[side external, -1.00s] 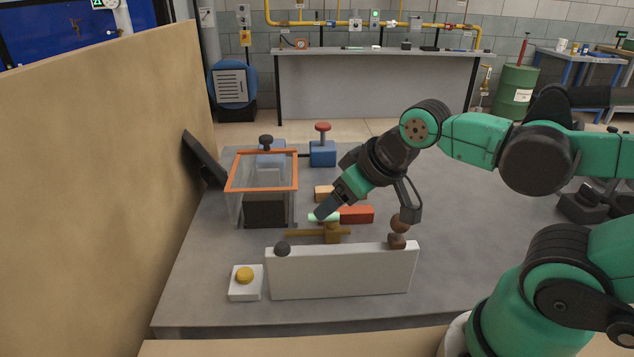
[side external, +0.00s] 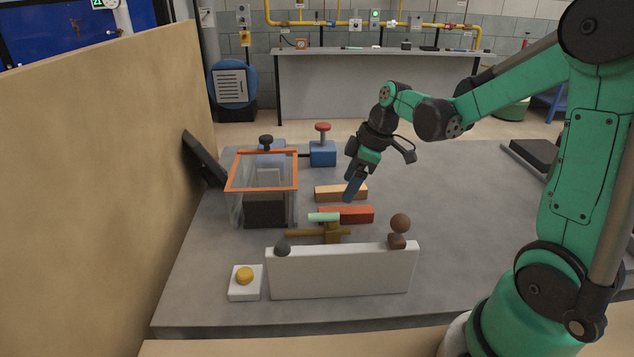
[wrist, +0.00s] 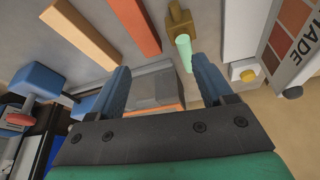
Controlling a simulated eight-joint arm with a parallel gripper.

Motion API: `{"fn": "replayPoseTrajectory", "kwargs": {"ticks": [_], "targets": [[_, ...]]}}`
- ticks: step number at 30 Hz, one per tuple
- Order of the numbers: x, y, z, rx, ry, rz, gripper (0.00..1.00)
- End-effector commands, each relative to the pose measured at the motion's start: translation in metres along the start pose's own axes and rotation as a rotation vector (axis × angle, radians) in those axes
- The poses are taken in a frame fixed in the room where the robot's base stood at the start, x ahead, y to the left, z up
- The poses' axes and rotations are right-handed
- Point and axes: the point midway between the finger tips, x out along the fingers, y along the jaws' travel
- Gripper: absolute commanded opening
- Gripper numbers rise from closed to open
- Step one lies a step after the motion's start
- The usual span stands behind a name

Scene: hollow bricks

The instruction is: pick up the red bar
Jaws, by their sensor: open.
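The red bar (side external: 358,215) lies flat on the grey table, partly behind the pale green cylinder (side external: 323,217) in the side view. In the wrist view the red bar (wrist: 135,25) is at the top, beyond the fingertips and not between them. My gripper (side external: 350,194) is open and empty, pointing down. In the side view its tips overlap the tan bar (side external: 328,193), just behind the red bar; their exact height is unclear. The wrist view shows both fingers (wrist: 162,68) apart, with the tan bar (wrist: 80,32) to the upper left.
A white wall (side external: 342,272) with balls on top stands in front. A clear orange-rimmed bin (side external: 262,187) is at left, a yellow button box (side external: 245,283) front left.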

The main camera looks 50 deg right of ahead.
Motion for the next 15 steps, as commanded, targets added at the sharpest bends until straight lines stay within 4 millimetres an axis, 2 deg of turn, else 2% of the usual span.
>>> {"fn": "replayPoseTrajectory", "kwargs": {"ticks": [1, 6, 11, 15], "targets": [[0.006, 0.011, 0.007, -0.032, 0.005, -0.021, 0.74], [0.02, 0.028, 0.024, -0.142, 0.031, -0.078, 0.74], [0.029, 0.031, 0.028, -0.177, 0.041, -0.092, 0.74], [0.045, 0.029, 0.027, -0.18, 0.041, -0.093, 0.74]]}}
